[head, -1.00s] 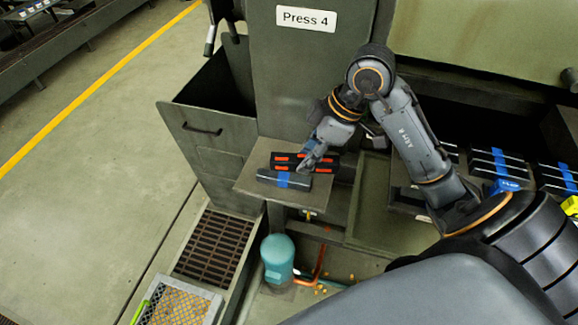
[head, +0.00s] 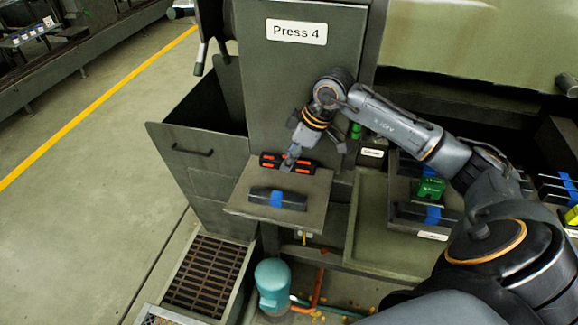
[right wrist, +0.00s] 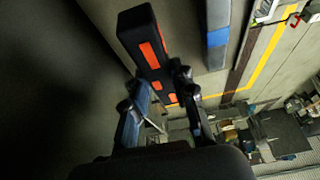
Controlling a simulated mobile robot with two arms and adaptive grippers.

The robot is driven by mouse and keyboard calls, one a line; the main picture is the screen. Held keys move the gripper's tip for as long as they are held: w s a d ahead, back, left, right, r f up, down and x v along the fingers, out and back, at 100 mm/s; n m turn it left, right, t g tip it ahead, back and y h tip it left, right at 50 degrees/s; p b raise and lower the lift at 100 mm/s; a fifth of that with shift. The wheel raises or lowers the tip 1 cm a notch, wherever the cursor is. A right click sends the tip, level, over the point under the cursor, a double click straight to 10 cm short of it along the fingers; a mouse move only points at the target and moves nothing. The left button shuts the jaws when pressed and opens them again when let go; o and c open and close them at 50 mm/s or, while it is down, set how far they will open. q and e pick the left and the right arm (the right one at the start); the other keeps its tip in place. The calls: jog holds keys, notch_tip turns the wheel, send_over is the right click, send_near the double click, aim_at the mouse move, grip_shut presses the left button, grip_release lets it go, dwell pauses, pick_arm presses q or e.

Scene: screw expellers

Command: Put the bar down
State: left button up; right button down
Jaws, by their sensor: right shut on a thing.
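A black bar with orange patches (head: 287,164) is at the back of the small shelf (head: 305,215), close to the Press 4 panel. My right gripper (head: 291,157) reaches down from above and is shut on it. The right wrist view shows the bar (right wrist: 146,42) sticking out beyond the fingertips (right wrist: 163,80). I cannot tell whether its underside touches the shelf. A dark bar with a blue band (head: 277,199) lies on the shelf in front, apart from the held bar; it also shows in the right wrist view (right wrist: 217,38). My left gripper is not in view.
The Press 4 panel (head: 296,75) rises behind the shelf. An open bin (head: 190,165) stands to its left. On the right are a green block (head: 430,189) and blue-banded bars (head: 432,215). A teal canister (head: 273,285) stands below.

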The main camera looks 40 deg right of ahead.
jog(key=shift+w+d+f, duration=0.2)
jog(key=shift+w+f, duration=0.3)
notch_tip(320, 180, down, 3)
jog(key=shift+w+r+p, duration=0.1)
jog(key=shift+p, duration=0.9)
jog(key=shift+f, duration=0.35)
jog(key=c, duration=1.1)
grip_release()
jog(key=b+v, duration=0.2)
jog(key=v, duration=1)
jog(key=shift+b, duration=0.35)
